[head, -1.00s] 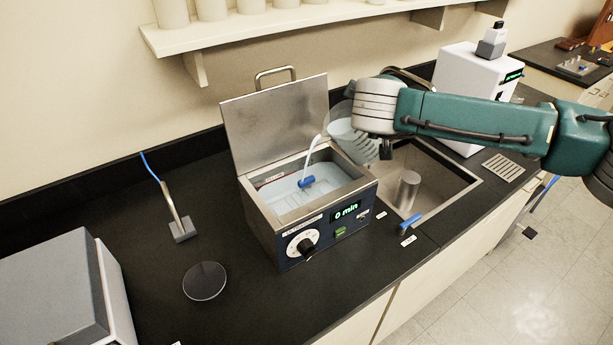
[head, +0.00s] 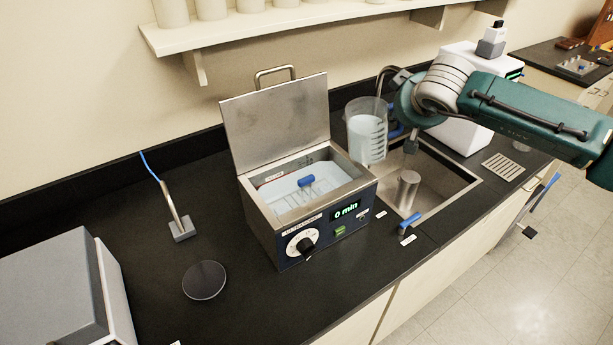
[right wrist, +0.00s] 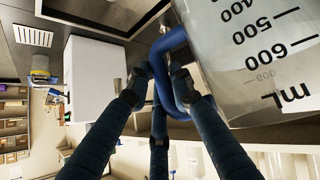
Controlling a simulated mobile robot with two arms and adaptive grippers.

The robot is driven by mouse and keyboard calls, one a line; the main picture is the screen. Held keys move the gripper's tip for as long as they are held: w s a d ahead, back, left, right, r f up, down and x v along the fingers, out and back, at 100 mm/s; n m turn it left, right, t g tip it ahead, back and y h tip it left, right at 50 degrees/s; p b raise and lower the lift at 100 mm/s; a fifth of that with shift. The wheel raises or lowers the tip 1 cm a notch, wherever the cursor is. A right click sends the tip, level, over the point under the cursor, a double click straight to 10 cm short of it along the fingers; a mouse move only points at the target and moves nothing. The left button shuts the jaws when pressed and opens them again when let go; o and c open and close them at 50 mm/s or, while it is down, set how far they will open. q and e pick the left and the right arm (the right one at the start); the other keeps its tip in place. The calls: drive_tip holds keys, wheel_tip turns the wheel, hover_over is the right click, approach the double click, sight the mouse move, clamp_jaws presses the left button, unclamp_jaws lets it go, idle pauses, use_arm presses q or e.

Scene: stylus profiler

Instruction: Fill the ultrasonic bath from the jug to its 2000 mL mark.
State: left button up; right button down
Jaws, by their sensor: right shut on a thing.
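The ultrasonic bath (head: 285,229) stands on the black bench with its lid (head: 277,127) raised. Liquid and a wire basket with a blue handle (head: 306,181) show inside; I cannot read its level against the mark. My right gripper (head: 401,128) is shut on the blue handle (right wrist: 166,75) of the clear jug (head: 366,138). My left gripper is not in view.
The sink (head: 436,180) with a metal cylinder (head: 408,190) lies right of the bath. A faucet (head: 384,82) stands behind the jug. A glass dish (head: 204,280) and a small stand (head: 181,225) are on the left. A shelf (head: 300,27) runs above.

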drive_tip(key=shift+w+d+f+y, duration=0.2)
drive_tip(key=shift+d+f+y, duration=0.1)
drive_tip(key=shift+f, duration=0.05)
drive_tip(key=r+p, duration=0.1)
drive_tip(key=r+y+p, duration=0.1)
drive_tip(key=r+m+g+p, duration=0.1)
drive_tip(key=r, duration=0.1)
drive_tip(key=shift+w+d+p, duration=0.15)
drive_tip(key=shift+d+p, duration=0.15)
drive_tip(key=shift+p, duration=0.05)
drive_tip(key=shift+f, duration=0.1)
idle(1.1)
